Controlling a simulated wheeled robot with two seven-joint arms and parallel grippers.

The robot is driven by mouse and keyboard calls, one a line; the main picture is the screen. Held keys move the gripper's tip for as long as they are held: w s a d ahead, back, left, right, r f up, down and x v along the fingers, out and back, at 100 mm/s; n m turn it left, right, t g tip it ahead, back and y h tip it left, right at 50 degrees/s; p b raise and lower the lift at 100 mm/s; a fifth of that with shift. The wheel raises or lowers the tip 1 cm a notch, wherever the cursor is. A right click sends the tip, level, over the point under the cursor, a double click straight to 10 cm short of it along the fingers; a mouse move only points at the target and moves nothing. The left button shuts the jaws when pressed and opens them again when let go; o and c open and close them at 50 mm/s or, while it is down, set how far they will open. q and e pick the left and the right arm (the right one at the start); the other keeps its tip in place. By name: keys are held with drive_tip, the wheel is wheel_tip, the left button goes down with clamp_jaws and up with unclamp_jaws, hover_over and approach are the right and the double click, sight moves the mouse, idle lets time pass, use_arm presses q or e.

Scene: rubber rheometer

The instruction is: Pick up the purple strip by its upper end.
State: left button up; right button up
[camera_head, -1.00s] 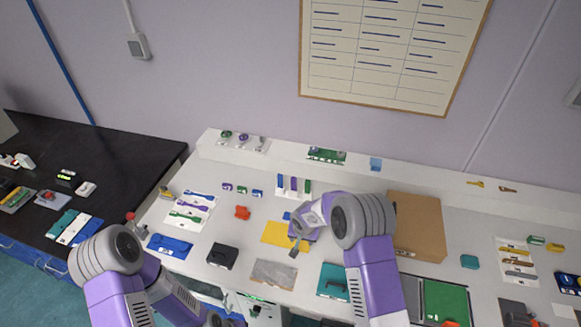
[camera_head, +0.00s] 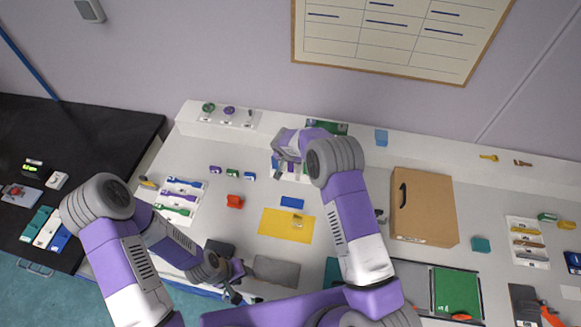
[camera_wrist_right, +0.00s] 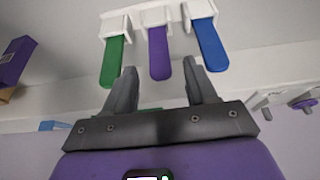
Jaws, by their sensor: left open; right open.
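The purple strip (camera_wrist_right: 158,52) stands in a white holder (camera_wrist_right: 152,17), between a green strip (camera_wrist_right: 114,60) and a blue strip (camera_wrist_right: 208,45). My right gripper (camera_wrist_right: 160,68) is open and empty in the right wrist view. Its two fingers lie either side of the purple strip's free end in the picture; I see no contact and cannot tell the remaining depth. In the head view my right gripper (camera_head: 278,170) is over the holder area and hides most of the strips. My left gripper (camera_head: 236,294) is low, near the table's front edge, open and apart from the strips.
A yellow mat (camera_head: 284,224), a blue block (camera_head: 292,202) and a red piece (camera_head: 235,201) lie on the white table. A cardboard box (camera_head: 424,210) stands right of my right arm. A white ledge (camera_head: 270,128) runs along the back wall.

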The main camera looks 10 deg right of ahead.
use_arm(q)
drive_tip(key=shift+w+f, duration=0.15)
drive_tip(key=shift+f, duration=0.15)
use_arm(e)
drive_tip(key=shift+x, duration=1)
drive_tip(key=shift+r, duration=0.1)
drive_tip(key=shift+c, duration=0.3)
clamp_jaws()
drive_tip(key=shift+r, duration=0.1)
wheel_tip(320, 180, up, 10)
drive_tip(key=p, duration=0.3)
drive_tip(key=shift+w, duration=0.1)
use_arm(q)
wheel_tip(320, 180, up, 3)
drive_tip(key=shift+r, duration=0.2)
use_arm(e)
wheel_tip(320, 180, up, 8)
